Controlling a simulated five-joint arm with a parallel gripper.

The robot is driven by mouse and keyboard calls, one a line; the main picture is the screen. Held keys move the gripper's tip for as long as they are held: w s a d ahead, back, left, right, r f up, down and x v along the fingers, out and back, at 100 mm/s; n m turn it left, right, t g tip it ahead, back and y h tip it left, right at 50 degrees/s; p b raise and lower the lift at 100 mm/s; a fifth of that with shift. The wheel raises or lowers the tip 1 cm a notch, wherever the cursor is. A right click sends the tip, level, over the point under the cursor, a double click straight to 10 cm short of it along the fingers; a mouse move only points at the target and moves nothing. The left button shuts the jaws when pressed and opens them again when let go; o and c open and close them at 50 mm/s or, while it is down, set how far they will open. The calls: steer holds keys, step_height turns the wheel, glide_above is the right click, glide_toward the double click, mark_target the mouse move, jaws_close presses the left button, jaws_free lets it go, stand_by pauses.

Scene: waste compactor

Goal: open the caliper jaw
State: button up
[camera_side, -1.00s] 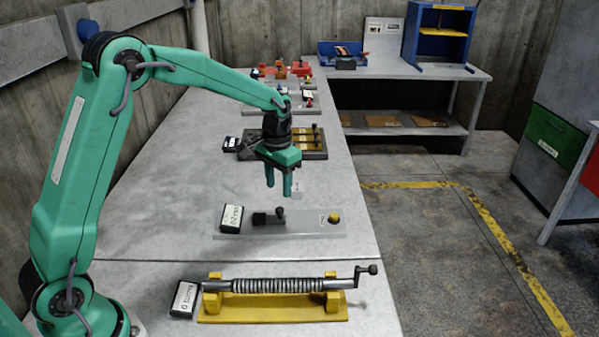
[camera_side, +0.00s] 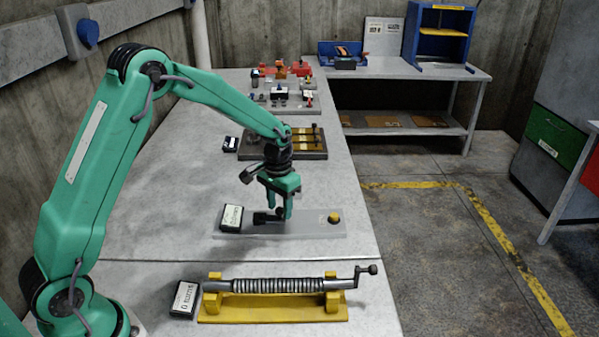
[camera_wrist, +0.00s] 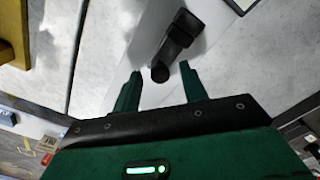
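The caliper is a grey plate (camera_side: 305,232) on the bench with a black jaw block (camera_side: 261,218) on its left part. A small black upright knob on it is mostly hidden by the fingers in the side view. My gripper (camera_side: 279,212) points down over the plate at this knob. In the wrist view the black knob (camera_wrist: 160,73) lies between the two green fingertips of my gripper (camera_wrist: 160,80), with gaps on both sides. The fingers are apart and hold nothing.
A small display box (camera_side: 232,218) stands at the plate's left end and a yellow button (camera_side: 334,217) at its right. A yellow stand with a spring-wound crank rod (camera_side: 280,285) lies in front. A gold-barred fixture (camera_side: 290,143) is behind. The bench right of the plate ends at an edge.

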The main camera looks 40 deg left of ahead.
mark_target(298, 221)
jaws_close()
steer(key=shift+w+d, duration=1.65)
steer(key=shift+w, duration=0.05)
steer(key=shift+o, duration=0.2)
jaws_free()
step_height(298, 221, up, 8)
